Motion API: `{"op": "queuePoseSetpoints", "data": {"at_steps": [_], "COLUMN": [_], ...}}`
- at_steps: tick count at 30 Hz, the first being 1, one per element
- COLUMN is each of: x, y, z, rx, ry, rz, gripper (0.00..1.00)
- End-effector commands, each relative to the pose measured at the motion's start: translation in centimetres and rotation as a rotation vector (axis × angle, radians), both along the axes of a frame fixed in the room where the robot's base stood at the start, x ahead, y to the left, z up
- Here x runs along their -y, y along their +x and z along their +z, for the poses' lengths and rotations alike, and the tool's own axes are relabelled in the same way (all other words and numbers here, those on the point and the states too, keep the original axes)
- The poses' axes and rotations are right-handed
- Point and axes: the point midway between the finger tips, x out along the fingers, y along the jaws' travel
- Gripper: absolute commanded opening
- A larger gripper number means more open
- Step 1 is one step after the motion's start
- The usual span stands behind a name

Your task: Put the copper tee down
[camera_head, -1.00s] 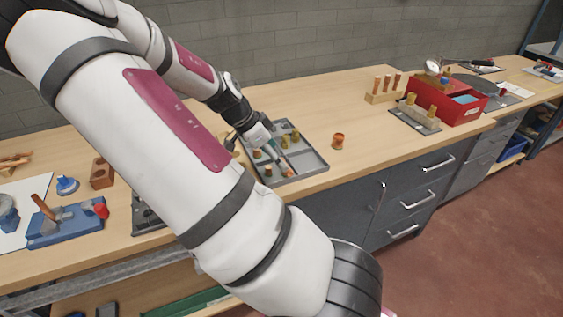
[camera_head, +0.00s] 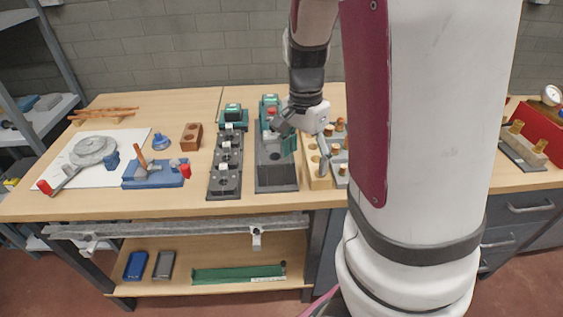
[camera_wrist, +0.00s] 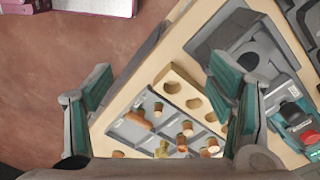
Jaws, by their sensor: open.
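My gripper (camera_head: 305,150) is open, its fingers apart with nothing between them. In the wrist view my gripper (camera_wrist: 165,112) shows its two green-padded fingers on either side of the picture. Between and beyond them is a grey divided tray (camera_wrist: 123,134) with several copper and brass fittings. One copper piece (camera_wrist: 138,118) lies on its side there and may be the copper tee; I cannot be sure. In the head view the tray is partly hidden behind my arm, and a wooden block with holes (camera_head: 316,170) stands beside it.
A dark fixture with a round recess (camera_head: 276,172) and a green device with a red button (camera_wrist: 293,112) stand beside the block. Another dark fixture (camera_head: 225,165), a brown block (camera_head: 191,137) and a blue vise (camera_head: 155,173) lie further left. The wooden front edge there is clear.

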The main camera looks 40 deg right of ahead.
Motion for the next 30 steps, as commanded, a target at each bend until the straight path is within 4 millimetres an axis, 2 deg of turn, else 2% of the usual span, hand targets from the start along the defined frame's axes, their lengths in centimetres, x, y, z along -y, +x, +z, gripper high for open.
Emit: {"op": "queuePoseSetpoints", "data": {"at_steps": [1, 6, 11, 15, 22, 30], "x": [-1.6, -6.4, -10.0, -12.6, -14.9, -15.4], "y": [-0.2, -1.7, -4.0, -6.7, -10.3, -11.4], "z": [1.1, 4.9, 8.5, 11.1, 13.2, 13.5], "rx": [0.038, 0.151, 0.260, 0.330, 0.362, 0.354], "ry": [0.039, 0.103, 0.076, -0.011, -0.191, -0.257], "rz": [0.087, 0.422, 0.745, 1.021, 1.340, 1.435], "gripper": [0.75, 0.75, 0.75, 0.75, 0.75, 0.75]}}
